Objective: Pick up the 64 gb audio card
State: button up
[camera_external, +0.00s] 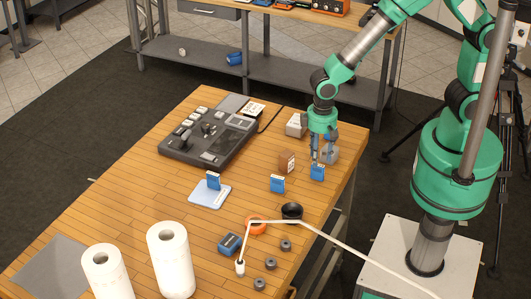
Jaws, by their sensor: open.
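Several small blue cards with pale labels stand on the wooden table; the labels are too small to read, so I cannot tell which is the 64 gb audio card. One blue card (317,173) is right below my gripper (322,158). A second blue card (277,184) stands to its left. A third blue card (213,181) stands on a light blue mat (207,199). My gripper is open and points down, its fingertips close to the first card's top. I cannot tell whether they touch it or reach around it.
A brown box (286,161), a grey block (330,153) and a pale box (296,125) crowd my gripper. A black bowl (291,212) and an orange ring (256,225) are nearer the front. A mixer console (205,138) and white rolls (170,260) stand left.

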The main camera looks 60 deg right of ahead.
aim_at(319, 166)
jog(key=shift+s+a+f+b, duration=0.1)
jog(key=shift+f+b, duration=0.05)
jog(key=shift+f, duration=1.1)
jog(key=shift+a+f+b, duration=0.1)
jog(key=shift+f+b, duration=0.05)
jog(key=shift+f, duration=1.05)
grip_shut()
